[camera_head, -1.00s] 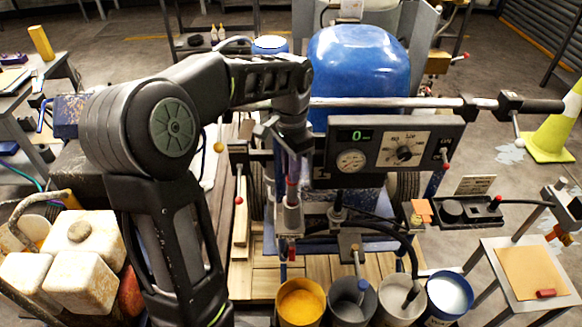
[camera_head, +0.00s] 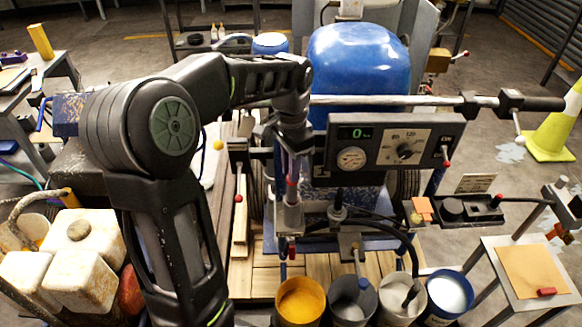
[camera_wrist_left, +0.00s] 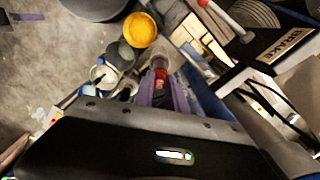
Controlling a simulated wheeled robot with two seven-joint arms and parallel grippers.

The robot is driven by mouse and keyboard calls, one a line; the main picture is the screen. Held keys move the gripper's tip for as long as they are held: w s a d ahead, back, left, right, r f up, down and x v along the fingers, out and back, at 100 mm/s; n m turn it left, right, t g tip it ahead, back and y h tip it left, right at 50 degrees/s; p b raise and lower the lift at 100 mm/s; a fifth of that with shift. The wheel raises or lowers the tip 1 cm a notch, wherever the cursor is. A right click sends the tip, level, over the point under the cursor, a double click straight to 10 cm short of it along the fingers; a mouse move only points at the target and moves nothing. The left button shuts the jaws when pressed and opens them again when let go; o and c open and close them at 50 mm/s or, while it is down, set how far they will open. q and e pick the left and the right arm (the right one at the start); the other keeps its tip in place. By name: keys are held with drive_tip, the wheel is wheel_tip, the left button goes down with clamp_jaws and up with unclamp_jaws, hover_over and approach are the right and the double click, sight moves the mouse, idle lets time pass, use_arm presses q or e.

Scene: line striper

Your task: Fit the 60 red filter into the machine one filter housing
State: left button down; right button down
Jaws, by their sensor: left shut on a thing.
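My left gripper (camera_head: 292,178) points down in front of the blue machine and is shut on the red filter (camera_head: 292,188). The filter is small and mostly covered by the fingers. In the left wrist view the red filter (camera_wrist_left: 160,78) shows between the purplish fingers. A grey cylindrical filter housing (camera_head: 290,217) stands directly below the filter on the machine's front. The filter's lower end is at or just above the housing's top; I cannot tell whether it is inside. The 60 marking is not readable. My right gripper is not in view.
A gauge panel (camera_head: 395,146) is close to the right of the gripper. Below stand a yellow paint bucket (camera_head: 300,300) and other buckets. Hoses loop right of the housing. White jugs (camera_head: 85,275) are at the left, and a small table (camera_head: 530,270) is at the right.

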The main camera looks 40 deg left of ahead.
sight(291, 191)
use_arm(q)
drive_tip(key=shift+f+b, duration=2.65)
drive_tip(key=shift+f, duration=1.4)
idle(0.5)
drive_tip(key=c, duration=1.3)
unclamp_jaws()
drive_tip(key=shift+o, duration=0.7)
drive_tip(key=shift+o, duration=1.1)
drive_tip(key=shift+r, duration=0.1)
drive_tip(key=shift+r+p, duration=2.9)
drive_tip(key=shift+r, duration=0.55)
drive_tip(key=shift+f, duration=0.1)
